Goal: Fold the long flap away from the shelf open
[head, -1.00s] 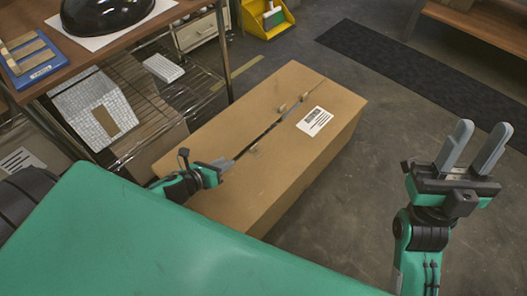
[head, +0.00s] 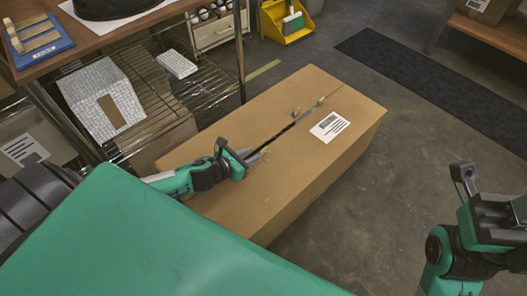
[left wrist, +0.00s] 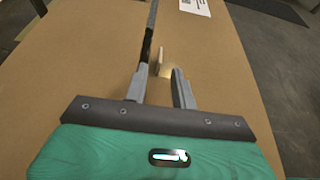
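A long brown cardboard box (head: 300,180) lies on the floor with its two long top flaps down, a dark narrow gap along part of the seam between them. The flap away from the shelf (head: 335,105) carries a white label (head: 330,127). Small tabs stand up near the seam; one tab (left wrist: 158,60) shows just past my fingers in the left wrist view. My left gripper (head: 262,154) is low over the near part of the seam, its fingers apart (left wrist: 162,85) with nothing clearly between them. My right gripper (head: 500,225) is at the right edge, its fingers not clearly visible.
A wire shelf (head: 190,90) with a white brick-patterned item stands left of the box, under a wooden table top (head: 95,45). A yellow bin (head: 288,18) and a dark mat (head: 430,85) lie beyond. The floor right of the box is clear.

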